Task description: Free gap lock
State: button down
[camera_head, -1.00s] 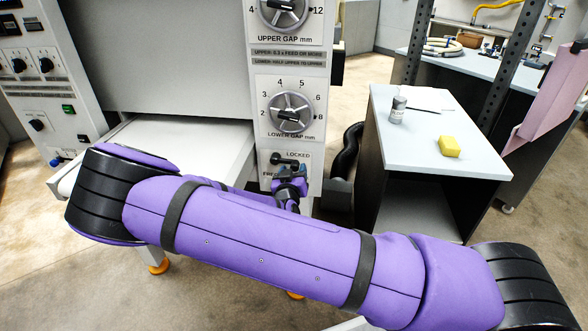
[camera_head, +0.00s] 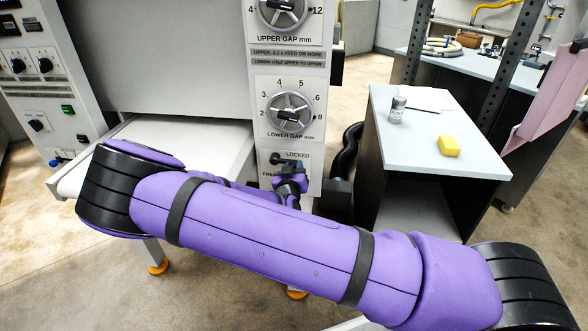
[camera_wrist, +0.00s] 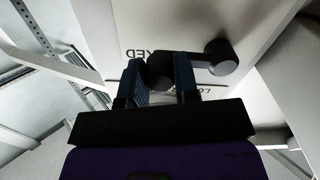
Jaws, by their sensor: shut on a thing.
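The gap lock lever (camera_head: 276,158) is a black handle on the front panel below the lower gap dial (camera_head: 290,113). Its round pivot is at the left, and its arm runs to the right, roughly level, near the word LOCKED. My gripper (camera_head: 290,170) is at the free end of the arm. In the wrist view the lever's round pivot (camera_wrist: 221,57) shows at the right, and its dark end lies between the two blue fingers of my gripper (camera_wrist: 160,70). The gripper is shut on that end. The FREE label is partly hidden.
A small grey-white table (camera_head: 405,145) stands right of the machine, with a yellow block (camera_head: 449,146) and a small bottle (camera_head: 398,109) on it. A black hose (camera_head: 346,155) stands close beside the panel. The machine's white bed (camera_head: 190,150) lies left of the panel.

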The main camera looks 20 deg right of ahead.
notch_tip(320, 180, down, 2)
jog(key=m, duration=0.3)
jog(key=shift+a+f, duration=0.1)
jog(key=shift+a, duration=0.05)
jog(key=shift+w+a+f+m, duration=0.25)
jog(key=shift+a+f+m, duration=0.3)
jog(key=shift+m, duration=0.9)
jog(key=shift+w+a+f+m, duration=0.2)
jog(key=shift+a+f+m, duration=0.35)
jog(key=shift+m, duration=0.95)
jog(key=shift+w+a+f+m, duration=0.3)
jog(key=shift+f+m, duration=0.45)
jog(key=shift+m, duration=0.7)
jog(key=shift+a, duration=0.1)
jog(key=c, duration=0.9)
grip_release()
jog(key=shift+o, duration=0.2)
